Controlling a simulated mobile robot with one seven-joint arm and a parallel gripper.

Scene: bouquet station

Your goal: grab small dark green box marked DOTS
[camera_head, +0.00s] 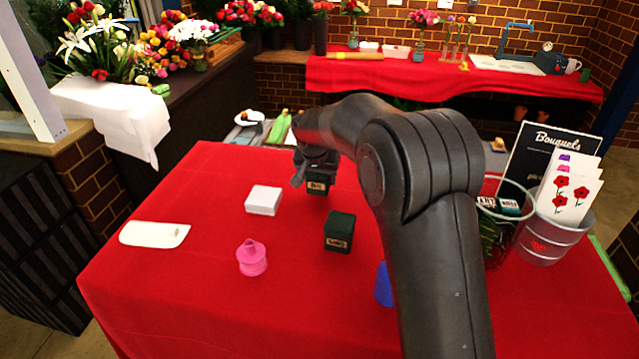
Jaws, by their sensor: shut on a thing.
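My gripper (316,174) is at the far side of the red-covered table and is shut on a small dark green box (317,186). The box has a small pale label on its near face; the lettering is too small to read surely. The gripper covers the top of the box. I cannot tell whether its bottom touches the table. A second dark green box (339,231), also with a small label, stands on the table nearer to me, apart from the gripper.
A white box (263,200) stands left of the gripper. A glass container (497,235) and metal bucket (553,235) stand at right.

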